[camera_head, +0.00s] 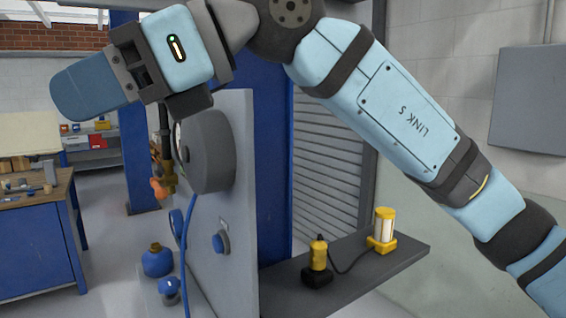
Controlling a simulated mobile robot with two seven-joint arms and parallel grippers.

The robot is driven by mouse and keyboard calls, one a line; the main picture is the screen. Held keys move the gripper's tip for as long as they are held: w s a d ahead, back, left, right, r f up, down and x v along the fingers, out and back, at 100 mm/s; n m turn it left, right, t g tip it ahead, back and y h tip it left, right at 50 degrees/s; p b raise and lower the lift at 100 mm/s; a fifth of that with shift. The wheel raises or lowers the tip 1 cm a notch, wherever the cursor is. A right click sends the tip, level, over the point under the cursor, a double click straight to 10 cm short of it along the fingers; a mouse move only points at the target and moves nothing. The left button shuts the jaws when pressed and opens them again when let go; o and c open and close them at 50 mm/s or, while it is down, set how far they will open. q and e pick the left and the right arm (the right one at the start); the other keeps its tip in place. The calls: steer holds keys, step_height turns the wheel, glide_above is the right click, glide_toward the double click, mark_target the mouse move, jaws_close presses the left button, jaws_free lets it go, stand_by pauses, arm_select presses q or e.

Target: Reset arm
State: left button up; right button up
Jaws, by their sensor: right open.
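My right arm comes in from the right edge and crosses the top of the view, light blue with dark joints. Its gripper (92,88) is at the upper left, pointing left and slightly down, with a blue finger showing. It is open and I see nothing held in it; the gap between the fingers is mostly hidden. My left gripper is not in view.
A dark shelf (350,284) at the lower right holds a yellow lamp (383,230) and a yellow-black device (317,263), joined by a cable. A blue hose (186,240) hangs by the panel. A blue workbench (40,245) stands left. Open floor lies between bench and panel.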

steer(key=w+d+f+m+t+y, duration=0.5)
steer(key=w+d+f+m+y, duration=0.9)
steer(key=m, duration=0.5)
steer(key=w+d+f+m+t+h, duration=0.1)
steer(key=d+f+m+t+h, duration=0.3)
steer(key=f+m+t+h, duration=0.65)
steer(key=w+d+f+m+t+h, duration=0.2)
steer(key=d+f+m+t+h, duration=0.45)
steer(key=f+m, duration=0.8)
steer(key=s+d+f+m+g+h, duration=0.2)
steer(key=s+d+f+m+g, duration=0.1)
steer(key=s+f, duration=0.55)
steer(key=s+d+f+m+g+h, duration=0.25)
steer(key=s+f+m, duration=0.2)
steer(key=f, duration=0.75)
steer(key=s+d+f+m+g+h, duration=0.2)
steer(key=s+d+f+m, duration=0.1)
steer(key=s+f, duration=0.55)
arm_select(q)
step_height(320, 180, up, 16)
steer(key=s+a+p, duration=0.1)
steer(key=p, duration=2)
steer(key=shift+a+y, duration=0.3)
arm_select(e)
step_height(320, 180, up, 14)
steer(key=s+d, duration=0.1)
steer(key=shift+d+g+h, duration=0.35)
